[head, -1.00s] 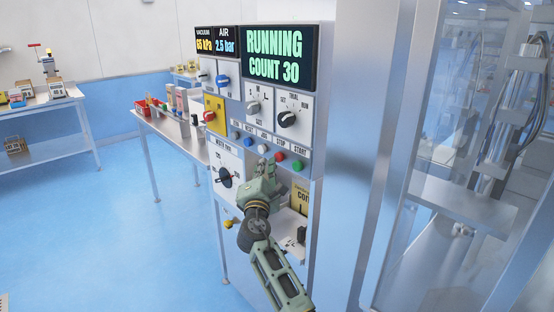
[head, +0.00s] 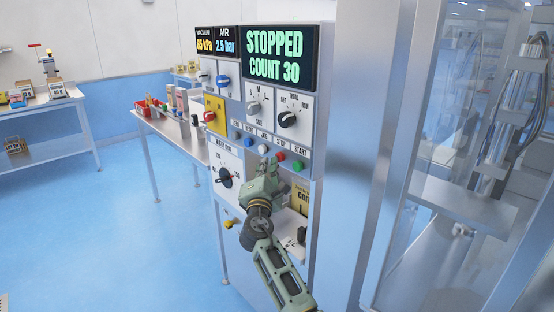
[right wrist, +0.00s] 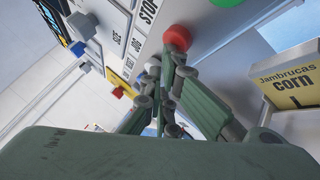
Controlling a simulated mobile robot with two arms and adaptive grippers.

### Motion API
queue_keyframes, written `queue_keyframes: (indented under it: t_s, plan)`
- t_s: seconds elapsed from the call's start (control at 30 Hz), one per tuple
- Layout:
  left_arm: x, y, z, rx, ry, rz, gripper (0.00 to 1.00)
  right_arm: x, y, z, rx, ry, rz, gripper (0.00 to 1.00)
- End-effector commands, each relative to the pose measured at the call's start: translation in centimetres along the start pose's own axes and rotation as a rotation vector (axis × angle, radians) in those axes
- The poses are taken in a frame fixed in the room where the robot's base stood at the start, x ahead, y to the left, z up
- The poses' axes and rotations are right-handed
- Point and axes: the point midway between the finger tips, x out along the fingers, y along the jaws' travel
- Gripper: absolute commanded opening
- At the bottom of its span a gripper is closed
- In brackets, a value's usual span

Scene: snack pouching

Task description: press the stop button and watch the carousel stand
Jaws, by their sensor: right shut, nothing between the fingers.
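The red stop button (head: 280,156) is on the control panel, under the STOP label, left of the green start button (head: 298,166). It also shows in the right wrist view (right wrist: 177,38). My right gripper (head: 272,165) is shut and empty, its fingertips at or just below the red button; I cannot tell whether they touch it. The display (head: 275,57) reads STOPPED, COUNT 30. The machine (head: 460,190) behind the clear guard at the right, with hoses at its top, is only partly visible; I cannot make out the carousel for certain. My left gripper is not in view.
A yellow Jambrucas corn box (right wrist: 290,75) sits right of my right gripper, low in the panel's recess. Knobs and a red knob on a yellow plate (head: 214,115) surround the buttons. A side table (head: 175,130) stands left. Blue floor is clear at left.

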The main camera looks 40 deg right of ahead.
Motion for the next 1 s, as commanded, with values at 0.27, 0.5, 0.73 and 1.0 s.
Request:
queue_keyframes:
  t_s: [0.27, 0.5, 0.73, 1.0]
  plan:
    - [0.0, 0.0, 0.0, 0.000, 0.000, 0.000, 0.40, 0.2, -0.1, 0.2, 0.000, -0.002, 0.000, 0.00]
    - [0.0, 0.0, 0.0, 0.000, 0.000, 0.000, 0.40, 0.2, -0.1, 0.2, 0.000, -0.002, -0.001, 0.00]
    - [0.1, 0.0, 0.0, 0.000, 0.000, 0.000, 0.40, -0.5, 0.3, -0.3, 0.000, -0.001, -0.001, 0.00]
    - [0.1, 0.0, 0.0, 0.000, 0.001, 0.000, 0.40, -1.2, 0.8, -0.8, 0.000, -0.001, -0.001, 0.00]
